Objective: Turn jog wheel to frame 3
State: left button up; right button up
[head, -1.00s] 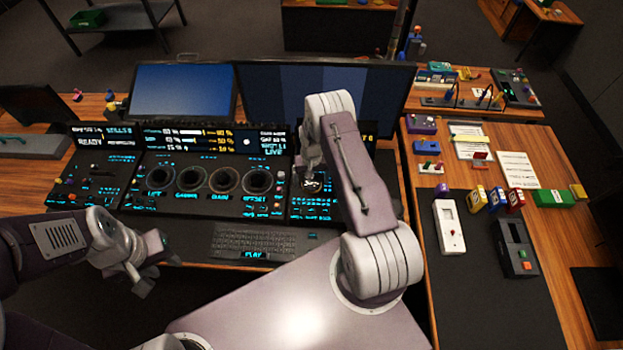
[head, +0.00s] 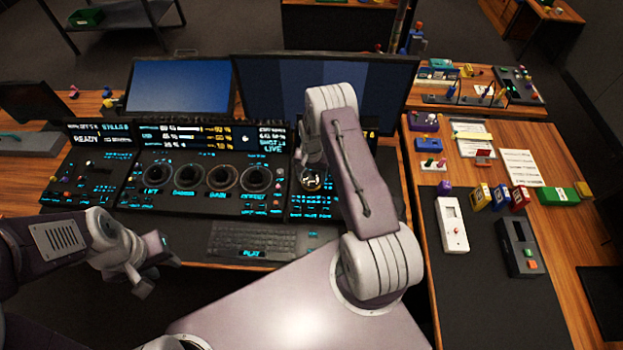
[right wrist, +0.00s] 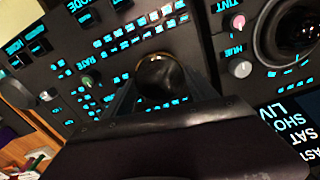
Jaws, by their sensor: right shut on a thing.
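The jog wheel is a dark, glossy round knob (right wrist: 160,76) on the black control panel in the right wrist view. In the head view it shows as a small dark disc (head: 311,180) on the panel's right section, just below my right wrist. My right gripper (right wrist: 162,90) has its fingers on either side of the knob and is shut on it; its fingertips are mostly hidden in the head view. My left gripper (head: 154,272) is open and empty, left of the keyboard in front of the panel. I cannot read a frame number.
Several large round dials, including one dial (head: 257,179), sit left of the wheel. Small knobs, such as a green-marked knob (right wrist: 88,82), and lit buttons surround it. A keyboard (head: 252,240) lies in front. A monitor (head: 275,98) stands behind. The right-hand table holds several devices.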

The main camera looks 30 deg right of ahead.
aim_at(312, 179)
jog(key=m+b, duration=0.1)
jog(key=m, duration=0.2)
jog(key=shift+m+b, duration=0.3)
jog(key=shift+b, duration=0.05)
jog(key=shift+d+m+b, duration=0.1)
jog(key=shift+m+b, duration=0.5)
jog(key=shift+m, duration=1.3)
jog(key=shift+r, duration=0.1)
jog(key=o, duration=1.1)
jog(key=shift+o, duration=1.3)
notch_tip(312, 179, up, 9)
jog(key=b, duration=0.1)
